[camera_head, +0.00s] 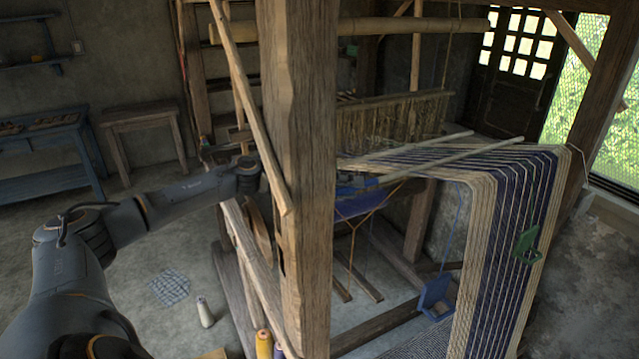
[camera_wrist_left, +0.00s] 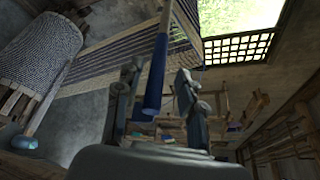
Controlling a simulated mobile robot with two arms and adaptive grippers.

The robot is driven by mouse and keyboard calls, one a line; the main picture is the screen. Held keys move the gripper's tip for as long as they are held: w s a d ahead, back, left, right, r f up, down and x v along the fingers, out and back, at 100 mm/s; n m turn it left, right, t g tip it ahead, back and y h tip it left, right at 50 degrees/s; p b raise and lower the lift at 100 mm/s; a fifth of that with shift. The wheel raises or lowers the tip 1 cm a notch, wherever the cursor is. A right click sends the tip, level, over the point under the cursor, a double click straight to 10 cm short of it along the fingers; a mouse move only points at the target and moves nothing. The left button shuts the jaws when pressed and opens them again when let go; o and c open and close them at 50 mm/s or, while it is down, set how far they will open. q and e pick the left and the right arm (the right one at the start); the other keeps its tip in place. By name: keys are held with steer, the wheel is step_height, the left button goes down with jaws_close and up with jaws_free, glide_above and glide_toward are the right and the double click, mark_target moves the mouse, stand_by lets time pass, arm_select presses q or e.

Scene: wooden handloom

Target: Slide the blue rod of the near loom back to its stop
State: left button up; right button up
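The blue rod (camera_wrist_left: 154,85) runs down the middle of the left wrist view, its near end close to the gripper's palm. My left gripper (camera_wrist_left: 158,72) has its fingers apart, one on each side of the rod, with a visible gap on both sides. In the head view my left arm reaches in from the left to the near loom's thick wooden post (camera_head: 305,150). The post hides the gripper's fingers there, and I cannot make out the rod for certain. The loom's blue and white striped warp (camera_head: 515,200) hangs at the right. My right gripper is not in view.
A slanted wooden bar (camera_head: 250,105) crosses just above my left wrist. A blue table (camera_head: 45,155) and a wooden table (camera_head: 145,125) stand at the left. Spools (camera_head: 264,344) and a pale bottle (camera_head: 205,312) stand low near the post. The floor between is mostly clear.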

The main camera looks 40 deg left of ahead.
arm_select(q)
steer(key=v, duration=0.9)
steer(key=shift+s+r, duration=0.25)
steer(key=shift+s, duration=0.1)
steer(key=shift+d, duration=0.1)
